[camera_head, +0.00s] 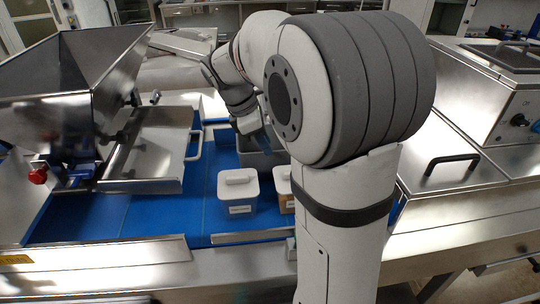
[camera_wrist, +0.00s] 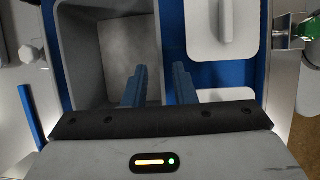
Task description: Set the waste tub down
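The grey waste tub (camera_head: 253,160) is at the far part of the blue surface, partly hidden behind my arm. In the wrist view the open-topped tub (camera_wrist: 85,60) fills the upper left, and its inside looks empty. My gripper (camera_wrist: 160,68) reaches over the tub's right wall. Its blue left finger is inside the tub and its right finger is on the outer side. The fingers are apart with the wall between them. I cannot tell whether they press on it. My gripper is hidden by my arm in the head view. Whether the tub touches the surface is unclear.
Two white lidded containers (camera_head: 238,195) (camera_head: 284,188) stand in front of the tub; they lie close to its right in the wrist view (camera_wrist: 223,30). A steel hopper (camera_head: 75,85) stands left. Steel counters flank the blue surface (camera_head: 100,218), which is clear at front left.

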